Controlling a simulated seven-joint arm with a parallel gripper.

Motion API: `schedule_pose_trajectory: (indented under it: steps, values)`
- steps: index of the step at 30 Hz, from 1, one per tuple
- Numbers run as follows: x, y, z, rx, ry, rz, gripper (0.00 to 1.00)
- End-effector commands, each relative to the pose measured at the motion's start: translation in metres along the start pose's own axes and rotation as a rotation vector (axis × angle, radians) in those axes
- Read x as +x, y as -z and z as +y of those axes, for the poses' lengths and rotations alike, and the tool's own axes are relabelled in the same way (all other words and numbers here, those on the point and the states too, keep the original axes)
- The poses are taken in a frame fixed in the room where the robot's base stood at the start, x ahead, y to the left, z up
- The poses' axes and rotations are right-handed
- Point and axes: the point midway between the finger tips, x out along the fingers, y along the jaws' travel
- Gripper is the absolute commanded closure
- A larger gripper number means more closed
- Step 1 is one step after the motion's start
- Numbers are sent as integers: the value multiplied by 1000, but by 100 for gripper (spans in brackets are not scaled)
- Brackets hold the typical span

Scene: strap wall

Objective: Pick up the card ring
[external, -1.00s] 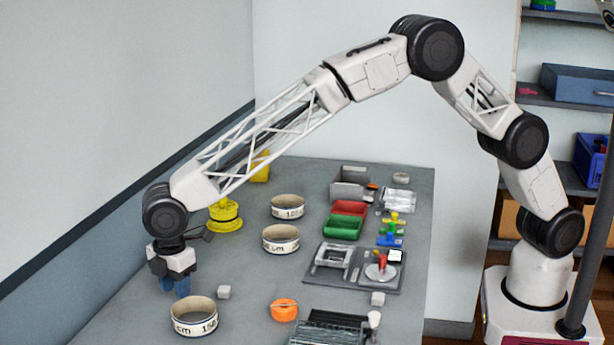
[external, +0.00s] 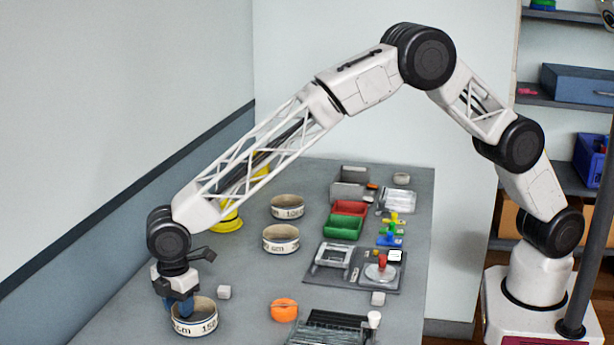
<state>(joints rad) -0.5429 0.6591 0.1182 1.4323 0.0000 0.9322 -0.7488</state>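A cream card ring (external: 206,328) with dark printed markings stands at the near left of the table, its open top facing up. My gripper (external: 184,306) is right over its back left part. The blue fingers reach down to the height of the rim and overlap the ring's opening. I cannot tell whether they are inside the ring or astride its wall, and the gap between them does not show. Two similar card rings stand farther back, one in the middle (external: 281,248) and one behind it (external: 287,213).
A dark ribbed rack (external: 330,329) is at the near edge. A yellow spool (external: 229,222) stands behind my arm. The wall runs along the left.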

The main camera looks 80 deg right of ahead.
Motion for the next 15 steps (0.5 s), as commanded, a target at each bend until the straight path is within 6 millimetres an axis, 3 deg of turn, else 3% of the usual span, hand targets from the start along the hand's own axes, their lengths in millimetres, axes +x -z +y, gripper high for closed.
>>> schedule_pose_trajectory:
  steps: [4, 11, 15]
  values:
    - [0, 0, 0, 0, 0, 0, 64]
    - [0, 0, 0, 0, 0, 0, 98]
    - [0, 0, 0, 0, 0, 0, 100]
